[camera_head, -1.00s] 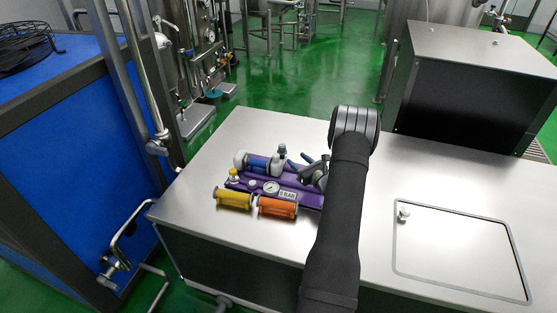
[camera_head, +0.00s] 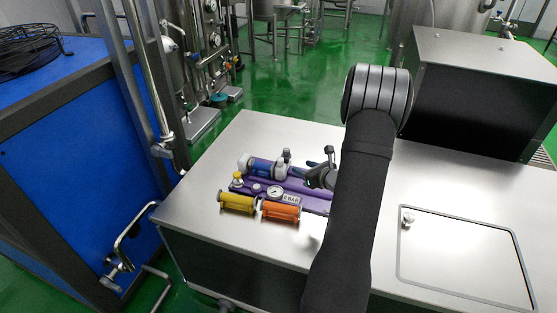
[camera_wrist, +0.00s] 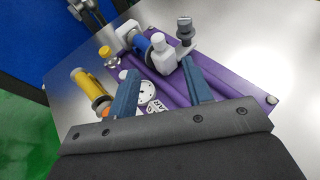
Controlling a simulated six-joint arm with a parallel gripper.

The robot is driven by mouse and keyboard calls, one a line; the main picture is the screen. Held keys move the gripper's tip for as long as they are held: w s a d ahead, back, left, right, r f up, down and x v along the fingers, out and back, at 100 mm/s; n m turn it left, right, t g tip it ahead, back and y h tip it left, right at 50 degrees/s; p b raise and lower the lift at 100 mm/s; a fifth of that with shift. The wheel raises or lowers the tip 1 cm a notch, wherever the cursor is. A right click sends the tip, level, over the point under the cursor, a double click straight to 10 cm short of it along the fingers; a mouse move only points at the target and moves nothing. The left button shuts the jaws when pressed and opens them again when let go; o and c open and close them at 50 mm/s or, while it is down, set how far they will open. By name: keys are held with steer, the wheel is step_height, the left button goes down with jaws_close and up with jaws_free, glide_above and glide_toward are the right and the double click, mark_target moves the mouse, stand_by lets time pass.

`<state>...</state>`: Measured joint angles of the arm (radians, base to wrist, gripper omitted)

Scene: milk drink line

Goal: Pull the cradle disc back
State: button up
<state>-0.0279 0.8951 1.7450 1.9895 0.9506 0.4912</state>
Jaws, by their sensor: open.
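A purple base plate (camera_head: 316,206) lies on the steel table and carries a blue cylinder (camera_head: 262,168) between white end pieces. The left white end piece (camera_head: 243,162) and the right white piece (camera_head: 280,171) show; I cannot tell for sure which is the cradle disc. My gripper (camera_head: 312,165) is open and empty, to the right of the cylinder. In the wrist view its blue fingers (camera_wrist: 158,73) are apart, above the plate and short of the nearer white piece.
A yellow cartridge (camera_head: 238,203) and an orange cartridge (camera_head: 281,212) lie along the front of the plate. A round gauge (camera_head: 275,192) and a yellow-capped fitting (camera_head: 237,180) are on the plate.

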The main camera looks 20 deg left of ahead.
mark_target(279, 159)
steer(key=x, duration=1.6)
steer(key=shift+s+a+f, duration=0.15)
steer(key=shift+a+f, duration=0.1)
steer(key=shift+f, duration=0.05)
jaws_close()
steer(key=shift+d, duration=0.1)
